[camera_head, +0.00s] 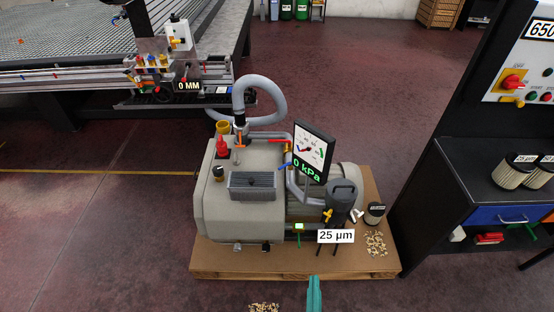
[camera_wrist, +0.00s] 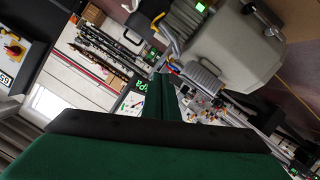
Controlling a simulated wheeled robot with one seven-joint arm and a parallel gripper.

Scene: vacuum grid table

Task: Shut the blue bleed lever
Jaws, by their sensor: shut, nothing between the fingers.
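The blue bleed lever (camera_head: 284,166) is a small blue handle on the pipework of the grey vacuum pump (camera_head: 222,205), just left of the gauge panel (camera_head: 314,152). The panel reads 0 kPa. A small blue part, probably the lever, shows past my fingertips in the wrist view (camera_wrist: 174,71); its exact angle is too small to tell. My gripper (camera_head: 314,282), green, enters at the bottom edge in the head view, in front of the pump's pallet and apart from the lever. In the wrist view its fingers (camera_wrist: 163,82) are shut and empty.
Red (camera_head: 279,141) and orange (camera_head: 239,142) handles and a grey hose (camera_head: 262,92) crowd the pump top. A filter canister (camera_head: 342,195) stands at the right. A black cabinet (camera_head: 437,185) is at the far right. The floor left of the pump is clear.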

